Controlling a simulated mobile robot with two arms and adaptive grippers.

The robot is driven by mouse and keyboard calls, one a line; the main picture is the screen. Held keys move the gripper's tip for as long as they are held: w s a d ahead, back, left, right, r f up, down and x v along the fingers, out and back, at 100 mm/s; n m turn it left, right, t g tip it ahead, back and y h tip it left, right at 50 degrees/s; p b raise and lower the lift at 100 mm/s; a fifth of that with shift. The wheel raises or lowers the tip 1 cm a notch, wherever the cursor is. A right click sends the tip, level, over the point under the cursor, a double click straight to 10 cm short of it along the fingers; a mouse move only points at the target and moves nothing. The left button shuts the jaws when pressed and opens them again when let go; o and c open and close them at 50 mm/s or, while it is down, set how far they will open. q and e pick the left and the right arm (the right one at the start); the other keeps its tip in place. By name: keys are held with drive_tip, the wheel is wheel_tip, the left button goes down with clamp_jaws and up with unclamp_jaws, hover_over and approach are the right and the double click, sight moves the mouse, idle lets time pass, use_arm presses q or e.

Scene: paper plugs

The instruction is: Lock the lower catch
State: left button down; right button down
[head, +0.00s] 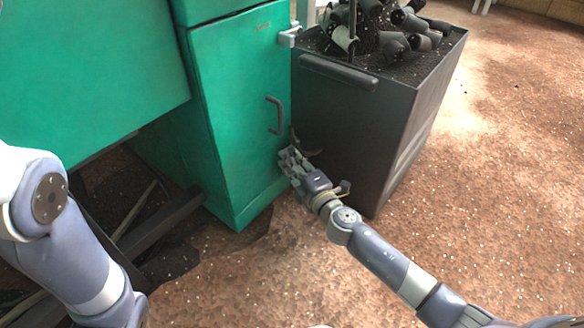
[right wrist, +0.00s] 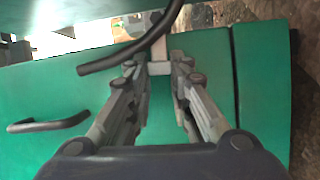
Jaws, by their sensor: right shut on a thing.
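The green cabinet door (head: 238,120) stands closed, with a dark pull handle (head: 275,115); the handle also shows in the right wrist view (right wrist: 48,123). The lower catch is at the door's right edge, mostly hidden by my gripper in the head view. In the right wrist view, the catch's black curved lever (right wrist: 130,54) crosses in front of my fingertips. My right gripper (head: 291,160) is at the catch, its fingertips (right wrist: 159,75) shut on a light grey part of it. I cannot tell whether the catch is locked. My left gripper is out of view.
The upper catch (head: 289,37) sits at the door's top right. A dark bin (head: 352,125) filled with black and grey plugs stands close to the cabinet's right side. Dark beams (head: 160,222) lie under the green machine at left. Brown floor (head: 490,170) is open at right.

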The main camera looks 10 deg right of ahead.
drive_tip(key=shift+f+n+b, duration=0.4)
drive_tip(key=shift+n+b, duration=0.1)
drive_tip(key=shift+b, duration=0.25)
drive_tip(key=c, duration=1.4)
unclamp_jaws()
drive_tip(key=shift+c, duration=0.2)
drive_tip(key=v, duration=1.2)
drive_tip(key=shift+f, duration=0.2)
